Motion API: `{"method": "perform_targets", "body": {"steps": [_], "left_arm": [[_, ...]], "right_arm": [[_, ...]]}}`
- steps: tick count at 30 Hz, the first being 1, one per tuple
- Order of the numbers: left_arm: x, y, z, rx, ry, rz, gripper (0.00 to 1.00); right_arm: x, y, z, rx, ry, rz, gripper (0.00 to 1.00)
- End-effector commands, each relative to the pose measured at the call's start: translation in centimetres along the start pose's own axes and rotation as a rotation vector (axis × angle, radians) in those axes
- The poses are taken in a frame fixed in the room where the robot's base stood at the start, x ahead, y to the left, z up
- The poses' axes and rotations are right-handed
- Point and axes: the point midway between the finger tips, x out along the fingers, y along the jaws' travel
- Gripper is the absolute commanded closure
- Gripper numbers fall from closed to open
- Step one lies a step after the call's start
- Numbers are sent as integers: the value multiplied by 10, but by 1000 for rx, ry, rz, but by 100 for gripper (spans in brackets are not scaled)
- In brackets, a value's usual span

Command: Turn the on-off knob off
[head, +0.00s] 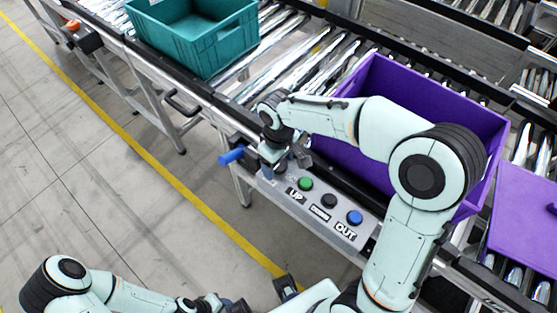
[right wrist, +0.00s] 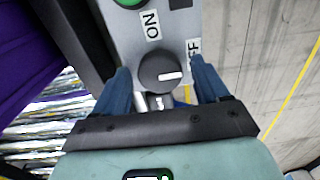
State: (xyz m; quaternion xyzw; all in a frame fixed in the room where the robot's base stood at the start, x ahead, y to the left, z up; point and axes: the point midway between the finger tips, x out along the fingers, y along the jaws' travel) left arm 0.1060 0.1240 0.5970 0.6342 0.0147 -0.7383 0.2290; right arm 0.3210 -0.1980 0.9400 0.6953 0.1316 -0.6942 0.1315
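The on-off knob (right wrist: 160,73) is round and dark, on the grey control panel (head: 318,212). Its white mark points right in the right wrist view. The ON label (right wrist: 151,25) is above it and the OFF label (right wrist: 193,49) is at its upper right. My right gripper (right wrist: 163,88) is open, with one blue finger on either side of the knob; I cannot tell whether they touch it. In the head view my right gripper (head: 287,156) is over the panel's left end and hides the knob. My left gripper (head: 240,304) is at the bottom edge, only partly visible.
The panel has green (head: 305,184), black (head: 329,200) and blue (head: 354,217) buttons. A purple crate (head: 365,72) stands behind it on the roller conveyor. A teal crate (head: 215,48) is farther left. A blue handle (head: 231,156) sticks out left of the panel.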

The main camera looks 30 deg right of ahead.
Motion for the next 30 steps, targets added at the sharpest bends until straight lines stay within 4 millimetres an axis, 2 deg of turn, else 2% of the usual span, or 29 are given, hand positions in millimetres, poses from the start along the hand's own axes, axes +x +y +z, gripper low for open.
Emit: {"method": "perform_targets", "body": {"steps": [11,14,24,30], "left_arm": [[-1,0,0,0,0,0,57],[-3,1,-1,1,2,1,57],[-16,7,-5,3,9,3,57],[-22,10,-7,4,12,4,57]], "right_arm": [[-5,0,0,-2,0,0,25],[-18,0,-1,-2,3,1,25],[-94,0,-1,-2,5,1,25],[-124,0,-1,-2,3,1,25]]}}
